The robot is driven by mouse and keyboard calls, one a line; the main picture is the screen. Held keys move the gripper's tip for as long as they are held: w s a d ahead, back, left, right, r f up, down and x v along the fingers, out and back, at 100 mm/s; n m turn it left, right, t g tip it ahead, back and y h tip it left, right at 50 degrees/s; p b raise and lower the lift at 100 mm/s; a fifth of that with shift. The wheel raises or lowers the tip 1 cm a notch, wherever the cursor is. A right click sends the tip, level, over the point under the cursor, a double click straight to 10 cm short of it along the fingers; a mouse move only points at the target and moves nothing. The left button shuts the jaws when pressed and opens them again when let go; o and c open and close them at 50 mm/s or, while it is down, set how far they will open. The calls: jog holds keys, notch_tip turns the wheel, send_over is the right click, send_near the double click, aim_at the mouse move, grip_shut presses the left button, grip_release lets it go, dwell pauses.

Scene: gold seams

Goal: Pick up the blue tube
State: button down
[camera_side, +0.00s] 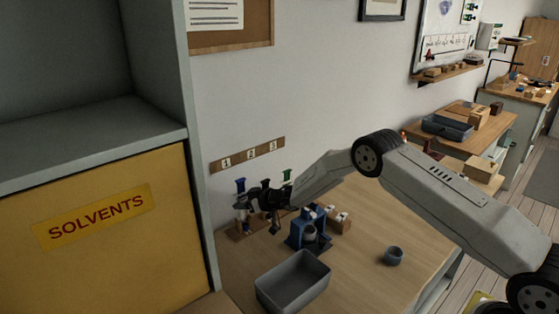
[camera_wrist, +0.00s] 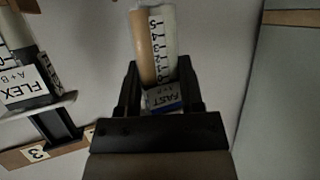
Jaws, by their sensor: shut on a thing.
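In the wrist view, my gripper (camera_wrist: 158,72) is shut on a two-barrel tube (camera_wrist: 160,40), one barrel tan and one white with scale numbers. Its label reads FAST and has a bluish tint. In the side view, my gripper (camera_side: 250,199) is at the back left of the bench, by a blue-topped tube (camera_side: 240,185). That is probably the held one, but dark fingers hide much of it. I cannot tell whether its lower end is clear of the wooden rack (camera_side: 238,233). A FLEX tube (camera_wrist: 28,85) stands at the left of the wrist view, apart from my gripper.
A green-topped piece (camera_side: 287,176) is just behind my wrist. A blue stand (camera_side: 308,232), a grey bin (camera_side: 293,284) and a small grey cup (camera_side: 393,256) are on the bench. The wall strip (camera_side: 247,155) reads 1, 2, 3.

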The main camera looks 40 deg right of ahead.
jog(key=s+r, duration=0.4)
jog(key=r, duration=0.1)
jog(key=shift+s+d+r, duration=0.1)
jog(key=shift+s+r, duration=0.2)
jog(key=shift+r, duration=0.05)
send_near(238, 195)
jog(key=shift+s+a+r, duration=0.3)
jog(key=shift+s+r, duration=0.05)
jog(key=shift+s, duration=0.45)
jog(key=shift+s+a+r, duration=0.25)
jog(key=shift+s+r, duration=0.1)
jog(key=shift+s, duration=0.5)
jog(key=shift+s+a+r, duration=0.3)
jog(key=shift+s+r, duration=0.05)
jog(key=shift+s, duration=0.45)
jog(key=s+d+r, duration=0.1)
jog(key=d+r, duration=0.1)
jog(key=d, duration=0.4)
jog(key=s+d+r, duration=0.2)
jog(key=d, duration=0.4)
jog(key=shift+r, duration=0.25)
jog(key=shift+s+d+f, duration=0.1)
jog(key=shift+f, duration=0.05)
